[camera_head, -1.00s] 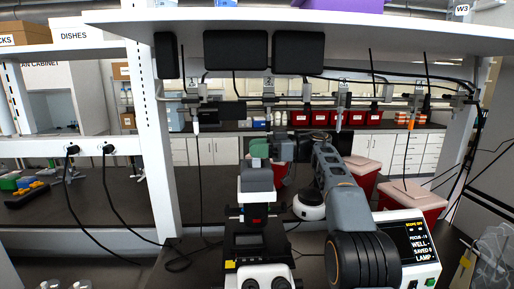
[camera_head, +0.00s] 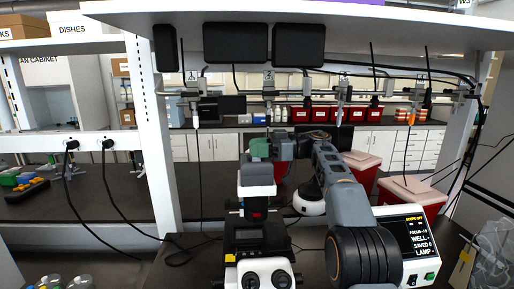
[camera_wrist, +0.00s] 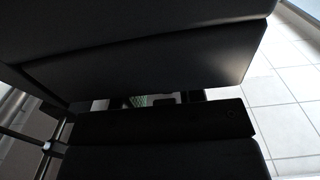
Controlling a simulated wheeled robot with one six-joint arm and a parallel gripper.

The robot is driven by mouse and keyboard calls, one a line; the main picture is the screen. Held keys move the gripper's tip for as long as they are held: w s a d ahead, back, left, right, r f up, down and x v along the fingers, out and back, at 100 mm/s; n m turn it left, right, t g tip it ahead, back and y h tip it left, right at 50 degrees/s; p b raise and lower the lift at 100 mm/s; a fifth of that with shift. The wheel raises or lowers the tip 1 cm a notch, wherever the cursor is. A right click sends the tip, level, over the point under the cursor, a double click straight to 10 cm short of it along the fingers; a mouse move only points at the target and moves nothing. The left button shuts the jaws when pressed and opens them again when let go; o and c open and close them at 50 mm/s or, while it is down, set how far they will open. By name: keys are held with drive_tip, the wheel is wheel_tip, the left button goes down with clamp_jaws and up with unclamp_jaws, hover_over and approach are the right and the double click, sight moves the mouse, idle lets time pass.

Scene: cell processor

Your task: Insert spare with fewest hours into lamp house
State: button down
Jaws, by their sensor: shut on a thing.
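The microscope (camera_head: 258,235) stands on the bench with its twin eyepieces toward me. My arm reaches up from the right, and my gripper (camera_head: 274,148) is above and behind the microscope's pale head. A dull green block (camera_head: 260,148) shows at the gripper's left end; I cannot tell if it is held or part of the microscope. In the wrist view the dark jaws (camera_wrist: 165,102) fill most of the picture. My gripper is shut on a small part, mostly hidden between them. No hour markings can be read, and the lamp house cannot be made out clearly.
A control box with a lit screen (camera_head: 405,238) stands right of my arm; it reads SCOPE OFF. Numbered clamps on a rail (camera_head: 268,92) carry slender hanging tools and cords. Red bins (camera_head: 410,192) stand behind. Small jars (camera_head: 50,284) show at the lower left.

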drive_tip(key=shift+f, duration=0.3)
idle(0.4)
drive_tip(key=c, duration=0.7)
unclamp_jaws()
drive_tip(key=shift+o, duration=0.2)
drive_tip(key=shift+d, duration=0.1)
drive_tip(key=d+p, duration=0.1)
drive_tip(key=d, duration=1.2)
drive_tip(key=shift+d, duration=0.3)
